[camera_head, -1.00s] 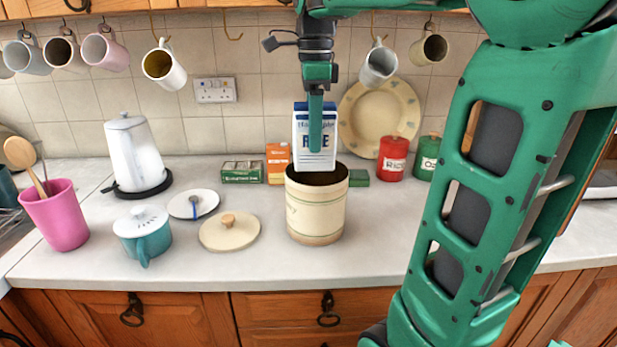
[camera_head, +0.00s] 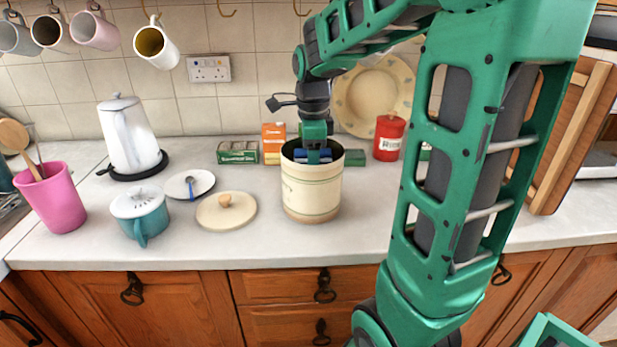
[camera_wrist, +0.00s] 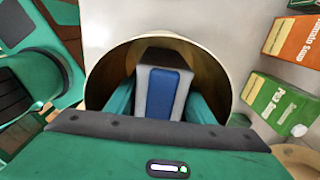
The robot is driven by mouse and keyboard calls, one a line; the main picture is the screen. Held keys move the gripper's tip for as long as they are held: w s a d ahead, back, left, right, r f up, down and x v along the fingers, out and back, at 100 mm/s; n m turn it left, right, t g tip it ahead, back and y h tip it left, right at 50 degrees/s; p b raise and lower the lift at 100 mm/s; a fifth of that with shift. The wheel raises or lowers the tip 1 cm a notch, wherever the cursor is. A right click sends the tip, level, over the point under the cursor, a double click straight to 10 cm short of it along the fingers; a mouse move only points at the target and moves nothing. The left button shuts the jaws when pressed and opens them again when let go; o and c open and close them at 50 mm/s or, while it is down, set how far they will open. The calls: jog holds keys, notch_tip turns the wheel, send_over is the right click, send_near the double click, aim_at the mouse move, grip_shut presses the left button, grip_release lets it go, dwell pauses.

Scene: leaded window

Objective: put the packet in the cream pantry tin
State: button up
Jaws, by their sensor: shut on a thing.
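The cream pantry tin (camera_head: 311,196) stands open on the counter, and its rim circles the packet in the wrist view (camera_wrist: 99,80). The white and blue packet (camera_wrist: 164,85) is inside the tin's mouth; only its top shows in the head view (camera_head: 301,156). My gripper (camera_head: 314,157) points down into the tin. Its two green fingers (camera_wrist: 160,102) are shut on the packet, one on each side. How far the packet is from the tin's floor is hidden.
A cream lid with a wooden knob (camera_head: 226,211) lies left of the tin. A green box (camera_head: 238,152), an orange carton (camera_head: 273,143) and a red canister (camera_head: 389,138) stand behind. A teal pot (camera_head: 141,215) is further left. Counter in front is clear.

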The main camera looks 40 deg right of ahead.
jog(key=shift+f, duration=0.6)
jog(key=o, duration=1.5)
jog(key=shift+f, duration=0.1)
jog(key=shift+c, duration=0.2)
notch_tip(320, 180, up, 12)
jog(key=shift+r, duration=0.1)
jog(key=shift+s, duration=0.1)
